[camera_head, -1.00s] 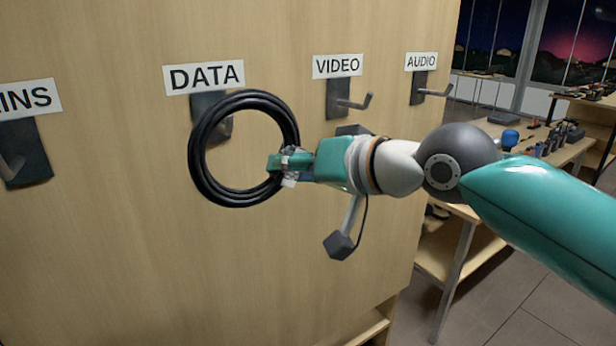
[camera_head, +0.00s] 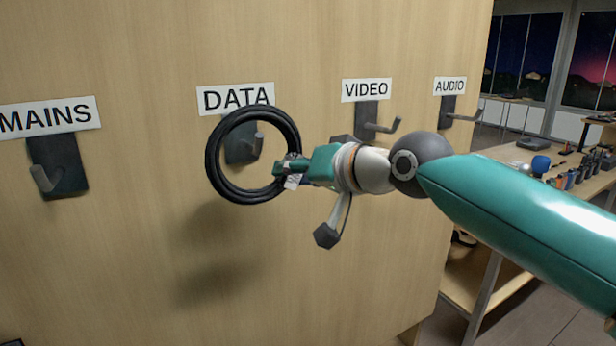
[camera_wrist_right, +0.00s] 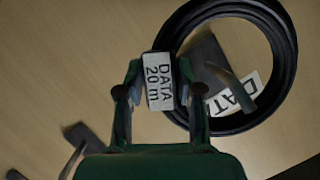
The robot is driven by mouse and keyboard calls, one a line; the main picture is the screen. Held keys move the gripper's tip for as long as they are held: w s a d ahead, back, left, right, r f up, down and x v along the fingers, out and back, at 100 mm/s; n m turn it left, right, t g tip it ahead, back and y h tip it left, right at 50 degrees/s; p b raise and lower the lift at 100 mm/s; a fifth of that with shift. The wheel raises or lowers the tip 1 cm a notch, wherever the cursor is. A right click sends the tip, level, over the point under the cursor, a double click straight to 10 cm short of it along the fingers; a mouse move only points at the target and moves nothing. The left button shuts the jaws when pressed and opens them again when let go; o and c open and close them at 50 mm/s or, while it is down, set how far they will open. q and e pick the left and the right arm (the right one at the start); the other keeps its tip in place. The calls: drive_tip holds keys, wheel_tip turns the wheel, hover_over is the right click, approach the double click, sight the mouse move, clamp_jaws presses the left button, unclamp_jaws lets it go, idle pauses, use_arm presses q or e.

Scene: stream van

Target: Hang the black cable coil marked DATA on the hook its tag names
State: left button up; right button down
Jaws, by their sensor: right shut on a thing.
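The black cable coil (camera_head: 213,160) stands upright in front of the wooden panel. Its upper edge overlaps the DATA label (camera_head: 235,97). My right gripper (camera_head: 286,170) is shut on the coil's right side, at its white tag. In the right wrist view the tag (camera_wrist_right: 159,82) reads "DATA 20 m" between the fingers, and the coil (camera_wrist_right: 287,50) lies to the right. The DATA hook (camera_head: 243,149) shows through the coil's opening; it also shows in the wrist view (camera_wrist_right: 238,82). I cannot tell whether its tip passes through the ring. My left gripper is not in view.
The MAINS hook (camera_head: 57,168) is on the left of the panel. The VIDEO hook (camera_head: 372,122) and AUDIO hook (camera_head: 455,112) are to the right. A table (camera_head: 500,165) with several small items stands beyond the panel's right edge. The panel below the coil is bare.

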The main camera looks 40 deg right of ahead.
drive_tip(key=shift+w+d, duration=0.15)
drive_tip(key=shift+w, duration=0.4)
drive_tip(key=shift+w+d, duration=0.15)
drive_tip(key=shift+w, duration=0.35)
drive_tip(key=shift+f+b, duration=1.3)
drive_tip(key=shift+f, duration=0.05)
drive_tip(key=c, duration=0.7)
unclamp_jaws()
drive_tip(key=shift+f, duration=0.15)
drive_tip(key=shift+s, duration=0.1)
drive_tip(key=shift+s+a+f+p+v, duration=0.15)
drive_tip(key=shift+a+f+p+v, duration=0.35)
drive_tip(key=shift+v, duration=2.7)
drive_tip(key=shift+s+a+f+p+v, duration=0.1)
drive_tip(key=shift+f+p+v, duration=0.4)
drive_tip(key=shift+v, duration=2.7)
drive_tip(key=shift+s+a+f+p+v, duration=0.25)
drive_tip(key=shift+p+v, duration=0.5)
drive_tip(key=shift+v, duration=2.5)
